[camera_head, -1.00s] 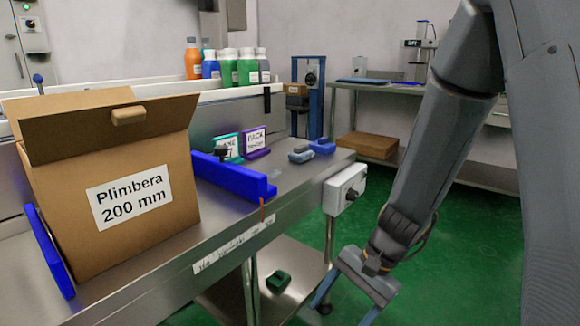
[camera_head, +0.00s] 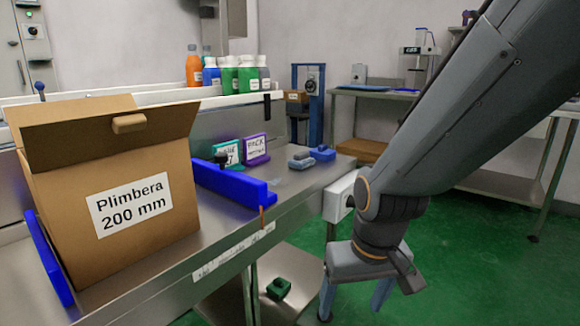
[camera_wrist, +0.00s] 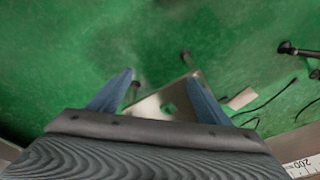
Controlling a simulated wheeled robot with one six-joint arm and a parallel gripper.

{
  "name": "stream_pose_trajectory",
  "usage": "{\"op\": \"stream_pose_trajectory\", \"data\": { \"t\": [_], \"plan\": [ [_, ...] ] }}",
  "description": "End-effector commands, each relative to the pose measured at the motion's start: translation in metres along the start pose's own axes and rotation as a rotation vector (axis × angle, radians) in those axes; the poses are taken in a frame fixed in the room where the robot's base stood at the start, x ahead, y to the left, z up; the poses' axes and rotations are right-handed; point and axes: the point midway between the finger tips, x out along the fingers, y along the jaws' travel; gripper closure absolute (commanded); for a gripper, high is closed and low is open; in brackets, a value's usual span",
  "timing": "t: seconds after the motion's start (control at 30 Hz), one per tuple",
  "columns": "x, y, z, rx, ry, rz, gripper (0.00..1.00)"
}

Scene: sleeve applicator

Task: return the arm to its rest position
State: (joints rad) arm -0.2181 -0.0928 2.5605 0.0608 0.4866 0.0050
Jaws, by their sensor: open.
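My gripper (camera_head: 352,305) hangs pointing down at the right of the steel table, over the green floor, in the head view. Its two blue-grey fingers are spread apart with nothing between them. In the wrist view the fingers of my gripper (camera_wrist: 160,95) are also apart, with the green floor and part of a low steel shelf (camera_wrist: 150,100) beyond them. My arm comes down from the upper right and hides part of the grey control box (camera_head: 338,198) on the table's end.
An open cardboard box (camera_head: 75,240) labelled "Plimbera 200 mm" stands on the steel table (camera_head: 215,240) at left. A blue rail (camera_head: 230,185) lies beside it. Several bottles (camera_head: 236,75) stand behind. A side table (camera_head: 375,93) is at the back. Green floor (camera_head: 470,270) is open at right.

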Motion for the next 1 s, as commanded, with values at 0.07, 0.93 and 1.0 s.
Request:
{"op": "stream_pose_trajectory", "data": {
  "t": [0.07,0.93,1.0],
  "plan": [
    [-0.009,-0.026,0.007,-0.053,-0.012,-0.024,0.29],
    [-0.077,-0.141,0.086,-0.319,-0.137,-0.143,0.29],
    [-0.082,-0.138,0.084,-0.309,-0.136,-0.139,0.29]
  ]
}}
